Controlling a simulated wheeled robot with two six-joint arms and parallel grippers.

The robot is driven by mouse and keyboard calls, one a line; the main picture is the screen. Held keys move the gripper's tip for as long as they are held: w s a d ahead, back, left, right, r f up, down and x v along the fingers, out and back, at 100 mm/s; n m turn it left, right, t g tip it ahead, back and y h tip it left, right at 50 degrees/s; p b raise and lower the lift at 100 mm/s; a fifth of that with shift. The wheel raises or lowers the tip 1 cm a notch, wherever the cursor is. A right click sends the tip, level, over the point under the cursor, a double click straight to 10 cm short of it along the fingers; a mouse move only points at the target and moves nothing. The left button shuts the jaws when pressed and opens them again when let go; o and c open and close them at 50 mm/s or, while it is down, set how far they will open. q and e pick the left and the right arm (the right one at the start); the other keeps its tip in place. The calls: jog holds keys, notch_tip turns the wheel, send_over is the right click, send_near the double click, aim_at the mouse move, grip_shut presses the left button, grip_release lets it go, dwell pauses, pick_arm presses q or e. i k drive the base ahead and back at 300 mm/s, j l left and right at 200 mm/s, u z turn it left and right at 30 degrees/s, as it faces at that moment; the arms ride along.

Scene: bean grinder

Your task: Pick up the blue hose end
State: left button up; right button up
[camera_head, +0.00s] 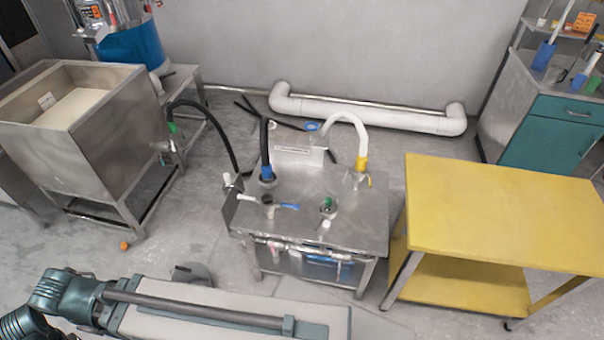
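A black hose (264,140) rises from a blue collar (267,173) at the back left of the steel table (350,215). A white hose (345,118) arches from a yellow fitting (361,164) on the same table to a blue ring-shaped end (312,126) at the table's back. I cannot tell which of these two blue parts is the hose end named. Neither blue part has a gripper at it. No gripper fingers of mine can be made out; parts of my own body show at the bottom left.
A steel tank (115,140) with a green-fitted black hose stands left. A yellow cart (500,210) stands close to the table's right side. White pipe (370,114) runs along the back wall. The table top carries a small blue-handled valve (288,206) and a round port (327,206).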

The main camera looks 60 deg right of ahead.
aim_at(267, 171)
jog(key=z, duration=1.9)
jog(key=i+j, duration=0.15)
jog(key=j, duration=0.2)
jog(key=i+j, duration=0.1)
jog(key=j, duration=0.25)
jog(key=i+j+z, duration=0.1)
jog(key=j, duration=0.2)
jog(key=i+j+z, duration=0.1)
jog(key=j, duration=0.2)
jog(key=z, duration=1.45)
